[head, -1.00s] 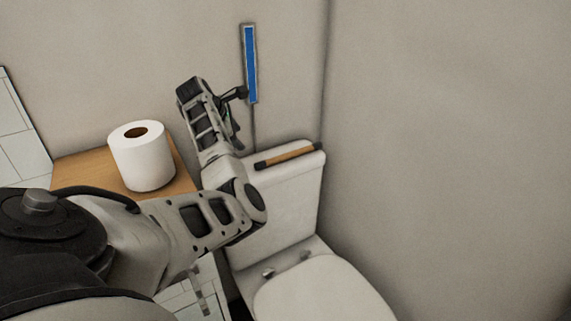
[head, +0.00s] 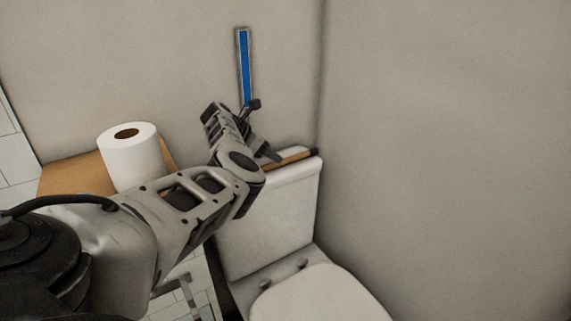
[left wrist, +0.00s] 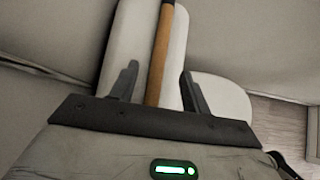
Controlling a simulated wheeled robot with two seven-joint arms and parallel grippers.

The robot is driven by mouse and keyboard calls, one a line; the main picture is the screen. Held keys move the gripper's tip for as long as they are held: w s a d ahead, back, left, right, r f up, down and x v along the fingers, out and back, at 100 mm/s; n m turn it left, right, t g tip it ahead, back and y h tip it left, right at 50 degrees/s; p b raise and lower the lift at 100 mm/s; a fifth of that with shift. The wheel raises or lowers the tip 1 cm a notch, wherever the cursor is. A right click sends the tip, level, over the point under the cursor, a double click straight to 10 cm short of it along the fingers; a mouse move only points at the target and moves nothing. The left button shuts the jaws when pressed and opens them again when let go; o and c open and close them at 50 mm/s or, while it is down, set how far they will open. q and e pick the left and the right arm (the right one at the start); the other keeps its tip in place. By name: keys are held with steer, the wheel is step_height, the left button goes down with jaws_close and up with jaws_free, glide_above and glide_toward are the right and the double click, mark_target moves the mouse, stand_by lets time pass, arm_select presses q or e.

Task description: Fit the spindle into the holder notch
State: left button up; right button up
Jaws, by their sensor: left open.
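The spindle, a brown rod with dark ends (head: 292,159), lies on top of the white toilet tank. My left gripper (head: 264,131) is open over the tank, with one dark finger close to the rod in the head view. In the left wrist view the rod (left wrist: 159,60) runs lengthwise between the two open fingers. The rod's near end is hidden behind my gripper's edge. A grey metal bracket (head: 184,291) shows low beside the toilet, partly behind my arm; I cannot tell whether it is the holder. No notch is clearly visible. My right gripper is out of view.
A white paper roll (head: 131,157) stands upright on a wooden surface (head: 75,178) to the left. A blue strip in a grey frame (head: 244,65) is on the back wall. The toilet tank (head: 268,222) stands close to the bare right wall (head: 440,150).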

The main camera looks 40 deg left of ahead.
mark_target(286, 161)
arm_select(q)
steer(key=shift+b+x, duration=1.35)
steer(key=shift+x, duration=1.3)
steer(key=shift+w+r, duration=0.1)
jaws_close()
